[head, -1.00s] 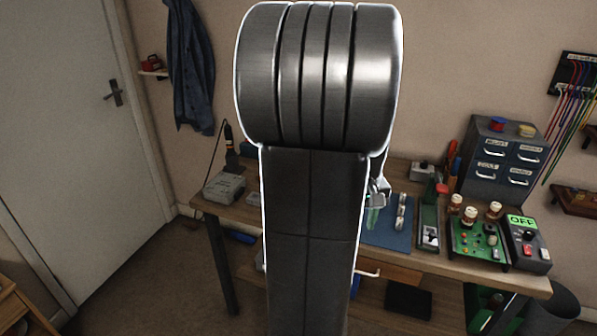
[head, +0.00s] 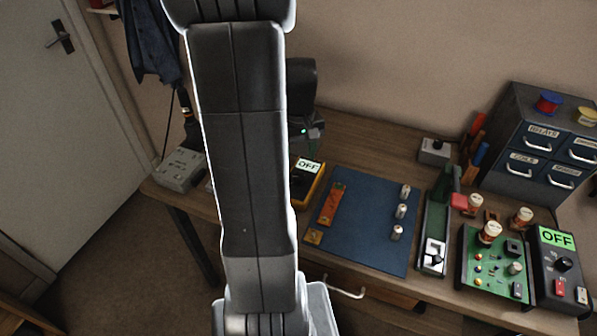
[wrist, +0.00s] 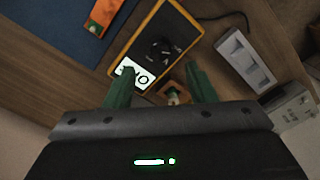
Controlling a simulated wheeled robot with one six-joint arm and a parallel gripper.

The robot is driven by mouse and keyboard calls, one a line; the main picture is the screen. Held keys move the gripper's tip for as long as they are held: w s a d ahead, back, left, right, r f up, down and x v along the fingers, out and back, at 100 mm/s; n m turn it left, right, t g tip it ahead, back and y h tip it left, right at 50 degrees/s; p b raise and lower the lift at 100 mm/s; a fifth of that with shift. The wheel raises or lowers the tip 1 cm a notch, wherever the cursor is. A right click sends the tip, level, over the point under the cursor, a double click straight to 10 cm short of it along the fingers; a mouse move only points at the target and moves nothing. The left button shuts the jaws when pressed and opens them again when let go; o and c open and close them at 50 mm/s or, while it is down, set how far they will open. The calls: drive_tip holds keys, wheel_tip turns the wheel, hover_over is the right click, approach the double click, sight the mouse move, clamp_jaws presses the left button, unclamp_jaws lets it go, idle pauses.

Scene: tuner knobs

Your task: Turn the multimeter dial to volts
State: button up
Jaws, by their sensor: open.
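The yellow-edged black multimeter (wrist: 135,45) lies face up on the bench in the wrist view. Its round black dial (wrist: 161,48) has small white marks around it, too small to read. Its lit display (wrist: 133,75) appears upside down there. In the head view my arm hides much of the multimeter (head: 318,184), but its display (head: 308,166) reads OFF. My gripper (wrist: 160,87) is open, its two green fingers apart above the bench beside the display end. The dial lies beyond the fingertips, with no finger touching it. The fingers are hard to make out in the head view.
A small wooden block with a pale-topped piece (wrist: 174,96) shows between the fingers. A white slotted box (wrist: 243,58) and a grey box (wrist: 290,108) stand right of the multimeter. A blue mat (head: 365,225) and a separate black OFF unit (head: 560,262) lie to the right.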

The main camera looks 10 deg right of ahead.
sight(299, 176)
wheel_tip(299, 176, down, 7)
drive_tip(key=shift+f, duration=0.15)
drive_tip(key=shift+c, duration=0.4)
drive_tip(key=c, duration=0.9)
drive_tip(key=shift+m, duration=0.3)
drive_tip(key=m+b, duration=0.1)
drive_tip(key=m, duration=0.4)
drive_tip(key=shift+m, duration=0.3)
drive_tip(key=m, duration=0.5)
drive_tip(key=shift+b, duration=0.4)
drive_tip(key=shift+m, duration=0.4)
